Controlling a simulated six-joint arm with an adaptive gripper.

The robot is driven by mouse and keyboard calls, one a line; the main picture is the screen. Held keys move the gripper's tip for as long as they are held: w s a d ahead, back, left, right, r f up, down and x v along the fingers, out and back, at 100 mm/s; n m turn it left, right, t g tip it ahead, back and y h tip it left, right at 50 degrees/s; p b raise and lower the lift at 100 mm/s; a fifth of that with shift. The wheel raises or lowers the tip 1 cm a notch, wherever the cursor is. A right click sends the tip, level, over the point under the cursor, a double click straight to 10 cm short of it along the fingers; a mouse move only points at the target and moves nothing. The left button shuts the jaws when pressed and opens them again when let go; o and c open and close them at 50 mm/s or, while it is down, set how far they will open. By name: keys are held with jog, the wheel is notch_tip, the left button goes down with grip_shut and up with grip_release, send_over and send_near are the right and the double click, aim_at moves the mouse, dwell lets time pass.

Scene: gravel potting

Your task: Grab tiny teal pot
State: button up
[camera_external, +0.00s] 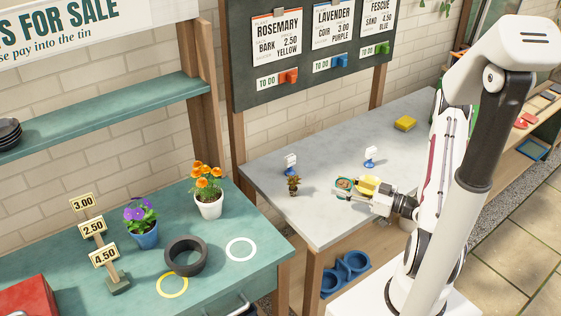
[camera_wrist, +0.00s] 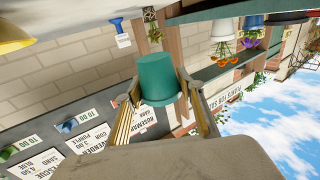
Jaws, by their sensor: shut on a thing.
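The tiny teal pot (camera_wrist: 157,80) is between the two fingers of my gripper (camera_wrist: 168,100) in the wrist view, which is turned nearly upside down. My gripper is shut on it. In the external view my gripper (camera_external: 372,196) reaches left over the grey bench, and the pot (camera_external: 344,185) shows small at its tip with brownish contents. The pot looks roughly upright. I cannot tell whether its base touches the bench.
A small plant (camera_external: 293,185) and two sign stands, one at the back (camera_external: 370,157), are on the grey bench (camera_external: 330,225). A yellow object (camera_external: 368,185) is close behind my gripper. A yellow block (camera_external: 405,123) lies farther back. The teal table (camera_external: 215,280) holds flowerpots.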

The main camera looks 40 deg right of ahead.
jog(key=shift+r, duration=1.35)
